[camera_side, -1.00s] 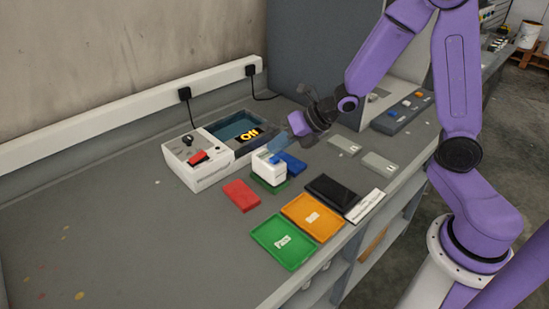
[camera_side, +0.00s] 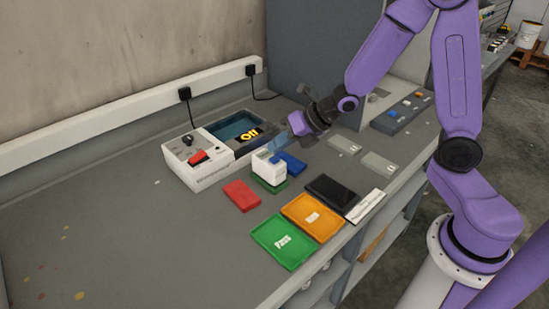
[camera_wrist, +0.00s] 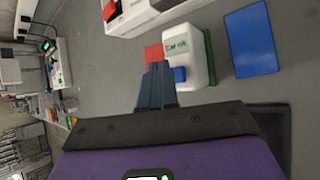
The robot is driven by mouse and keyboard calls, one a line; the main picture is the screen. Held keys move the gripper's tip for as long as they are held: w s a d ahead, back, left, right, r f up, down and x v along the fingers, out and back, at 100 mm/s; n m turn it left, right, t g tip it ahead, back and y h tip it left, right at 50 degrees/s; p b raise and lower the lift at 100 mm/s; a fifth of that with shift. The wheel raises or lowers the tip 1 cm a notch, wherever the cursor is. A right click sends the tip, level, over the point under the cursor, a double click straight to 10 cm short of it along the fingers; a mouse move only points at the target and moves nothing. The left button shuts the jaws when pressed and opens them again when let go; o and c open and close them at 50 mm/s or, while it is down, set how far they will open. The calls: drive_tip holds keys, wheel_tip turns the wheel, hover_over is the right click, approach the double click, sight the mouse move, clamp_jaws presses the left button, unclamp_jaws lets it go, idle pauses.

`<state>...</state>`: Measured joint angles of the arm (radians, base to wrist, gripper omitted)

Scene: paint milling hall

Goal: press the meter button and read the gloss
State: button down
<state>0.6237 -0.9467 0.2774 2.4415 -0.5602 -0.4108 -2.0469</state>
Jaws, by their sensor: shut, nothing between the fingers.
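The white gloss meter (camera_side: 269,170) stands on a green panel (camera_side: 266,185) on the bench. The wrist view shows the meter (camera_wrist: 200,68) with a display (camera_wrist: 177,45) that seems to read "Cal ok". Its blue button (camera_wrist: 179,74) is on the side towards my gripper. My gripper (camera_wrist: 157,68) is shut and empty, its fingertips just left of the button in that view. In the side view my gripper (camera_side: 282,143) reaches down to the meter from the upper right. I cannot tell whether the fingertips touch the button.
A red panel (camera_side: 241,195) and a blue panel (camera_side: 291,163) flank the meter. A green tray (camera_side: 283,262), an orange tray (camera_side: 330,230) and a black pad (camera_side: 331,190) lie in front. A white machine (camera_side: 197,173) with an "Off" sign stands behind. The left bench is clear.

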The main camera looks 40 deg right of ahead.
sight(279, 158)
drive_tip(key=shift+f, duration=0.15)
idle(0.3)
drive_tip(key=shift+f, duration=0.25)
drive_tip(key=shift+f, duration=0.45)
idle(0.8)
drive_tip(key=shift+r, duration=0.9)
drive_tip(key=shift+r, duration=2.5)
